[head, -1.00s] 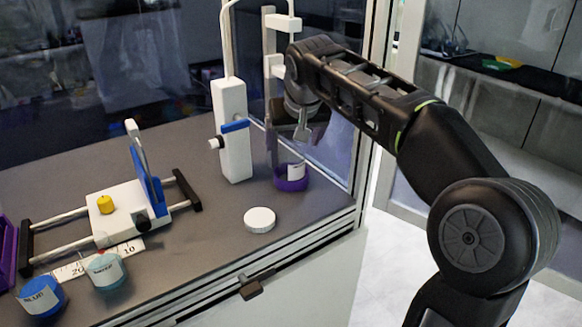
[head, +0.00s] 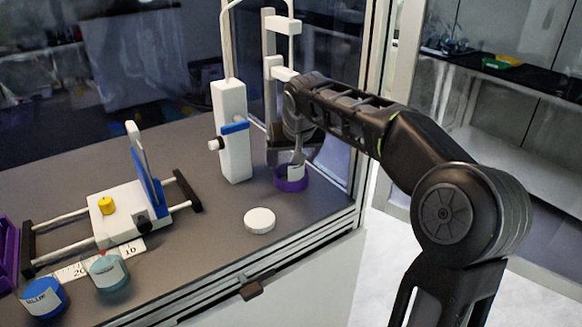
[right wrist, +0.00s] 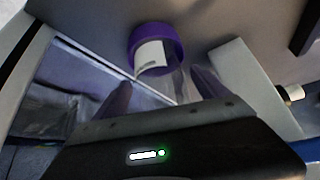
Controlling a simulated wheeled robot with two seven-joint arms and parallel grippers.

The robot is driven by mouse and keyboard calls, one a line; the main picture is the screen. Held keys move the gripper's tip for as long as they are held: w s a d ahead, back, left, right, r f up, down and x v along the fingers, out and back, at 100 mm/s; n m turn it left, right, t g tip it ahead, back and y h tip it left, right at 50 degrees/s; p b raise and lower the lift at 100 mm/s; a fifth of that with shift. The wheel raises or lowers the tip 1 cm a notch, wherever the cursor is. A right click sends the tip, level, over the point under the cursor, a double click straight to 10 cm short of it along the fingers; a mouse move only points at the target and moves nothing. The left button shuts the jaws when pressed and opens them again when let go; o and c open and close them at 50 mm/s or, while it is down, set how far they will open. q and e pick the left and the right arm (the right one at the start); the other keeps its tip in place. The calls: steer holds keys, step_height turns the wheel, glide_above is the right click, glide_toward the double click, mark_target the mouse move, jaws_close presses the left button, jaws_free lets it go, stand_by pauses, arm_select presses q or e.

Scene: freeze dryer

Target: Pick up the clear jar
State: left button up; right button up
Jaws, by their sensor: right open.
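The clear jar (head: 297,172) seems to be the see-through piece with a white label at the purple ring (head: 291,184), on the bench's right side; its outline is hard to make out. In the right wrist view the label (right wrist: 151,55) shows inside the purple ring (right wrist: 166,33), just beyond the fingertips. My right gripper (head: 294,158) is open, pointing down right above the ring. In the right wrist view its fingers (right wrist: 163,88) are spread either side of the jar's line, with nothing clearly held. My left gripper is not in view.
A white stand (head: 233,140) with a blue lever rises close left of my right gripper; a glass wall is close right. A white lid (head: 259,220) lies in front. A slide rig (head: 118,213), a blue jar (head: 43,298) and a teal jar (head: 108,272) are left.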

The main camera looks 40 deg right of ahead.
steer(key=shift+c, duration=0.5)
steer(key=c, duration=1.5)
steer(key=shift+o, duration=0.2)
steer(key=shift+r, duration=0.1)
steer(key=shift+r, duration=0.55)
steer(key=s+a+r+b, duration=0.1)
steer(key=s+a+b, duration=0.1)
steer(key=s, duration=0.6)
steer(key=s+a+r+b, duration=0.1)
steer(key=s+a+b, duration=0.2)
steer(key=s+a, duration=0.2)
steer(key=shift+s+a+b, duration=0.15)
steer(key=shift+s+b, duration=0.2)
steer(key=shift+s, duration=1.4)
steer(key=shift+r, duration=0.1)
